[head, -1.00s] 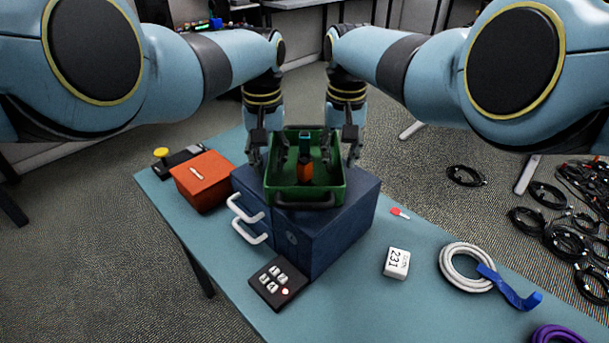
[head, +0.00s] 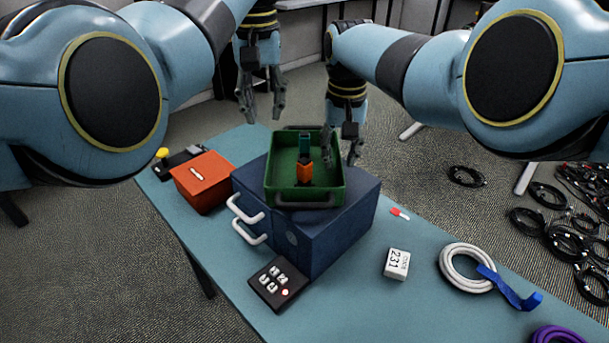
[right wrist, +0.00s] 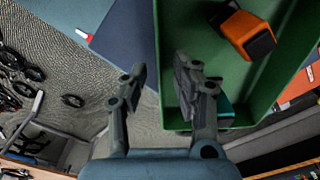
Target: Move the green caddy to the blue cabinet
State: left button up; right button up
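The green caddy (head: 318,182) sits on top of the blue cabinet (head: 335,225), with an orange and teal item (head: 304,160) inside it. My left gripper (head: 263,115) is raised behind and left of the caddy, apart from it, open and empty. My right gripper (head: 343,158) is at the caddy's right wall. In the right wrist view its fingers (right wrist: 160,80) are spread, one on each side of the caddy's green wall (right wrist: 158,50), not closed on it. The cabinet has two white handles (head: 246,208) on its front.
Black cables (head: 560,240) lie on the floor at right.

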notch_tip(320, 180, up, 11)
jog(key=shift+s+r, duration=0.2)
jog(key=shift+f, duration=0.1)
dwell(0.5)
